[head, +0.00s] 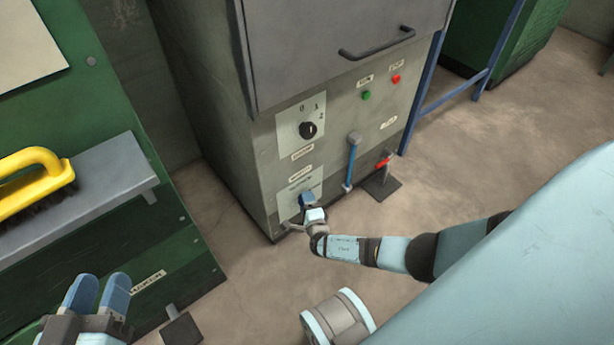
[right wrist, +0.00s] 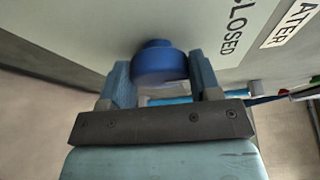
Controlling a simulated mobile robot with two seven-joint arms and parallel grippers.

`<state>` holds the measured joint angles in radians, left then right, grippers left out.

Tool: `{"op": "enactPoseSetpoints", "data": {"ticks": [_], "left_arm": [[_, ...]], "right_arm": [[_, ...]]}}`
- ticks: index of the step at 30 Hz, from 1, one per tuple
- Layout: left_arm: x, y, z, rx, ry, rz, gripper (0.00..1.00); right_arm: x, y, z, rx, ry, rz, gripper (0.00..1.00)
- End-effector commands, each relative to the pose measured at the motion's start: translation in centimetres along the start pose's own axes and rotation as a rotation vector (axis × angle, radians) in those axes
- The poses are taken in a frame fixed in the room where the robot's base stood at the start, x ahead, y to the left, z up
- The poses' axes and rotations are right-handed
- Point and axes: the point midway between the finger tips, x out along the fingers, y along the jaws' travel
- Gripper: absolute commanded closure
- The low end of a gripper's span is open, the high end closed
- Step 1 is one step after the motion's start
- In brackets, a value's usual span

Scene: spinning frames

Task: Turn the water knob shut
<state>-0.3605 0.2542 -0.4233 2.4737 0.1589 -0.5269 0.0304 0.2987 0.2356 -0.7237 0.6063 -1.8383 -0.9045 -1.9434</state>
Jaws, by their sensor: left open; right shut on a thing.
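The water knob is a round blue knob (right wrist: 158,62) on the grey machine panel in the right wrist view. Printed labels beside it read "CLOSED" and "ATER", the latter cut off by the frame edge. My right gripper (right wrist: 158,78) has one blue finger on each side of the knob and is shut on it. In the head view my right gripper (head: 309,201) reaches the low plate on the machine front and largely hides the knob. My left gripper (head: 97,293) is open and empty at the lower left, away from the machine.
The grey machine (head: 235,150) also carries a black selector (head: 308,129), a green button (head: 366,95), a red button (head: 396,78) and a blue lever (head: 351,165). A red-handled valve (head: 383,163) stands beside it. A yellow brush (head: 30,175) lies on a shelf (head: 110,180) at left.

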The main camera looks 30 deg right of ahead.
Motion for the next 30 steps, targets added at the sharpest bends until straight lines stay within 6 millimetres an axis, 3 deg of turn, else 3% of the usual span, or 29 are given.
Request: {"op": "enactPoseSetpoints", "data": {"ticks": [9,26,27,29,30], "left_arm": [[0.14,-0.31,0.13,0.030,0.015,-0.001,0.57],[0.32,-0.45,-0.16,0.039,0.024,-0.003,0.57],[0.30,-0.44,-0.11,0.038,0.022,-0.003,0.57],[0.26,-0.43,-0.03,0.037,0.020,-0.003,0.57],[0.24,-0.42,0.03,0.036,0.019,-0.003,0.57]], "right_arm": [[-0.04,0.14,0.00,-0.113,-0.001,-0.045,0.67],[-0.03,0.09,-0.03,-0.137,-0.001,-0.055,0.67],[-0.04,0.09,-0.03,-0.137,-0.001,-0.055,0.34],[-0.03,0.09,-0.03,-0.136,-0.001,-0.055,0.20],[-0.03,0.08,-0.03,-0.136,-0.001,-0.055,0.19]]}}
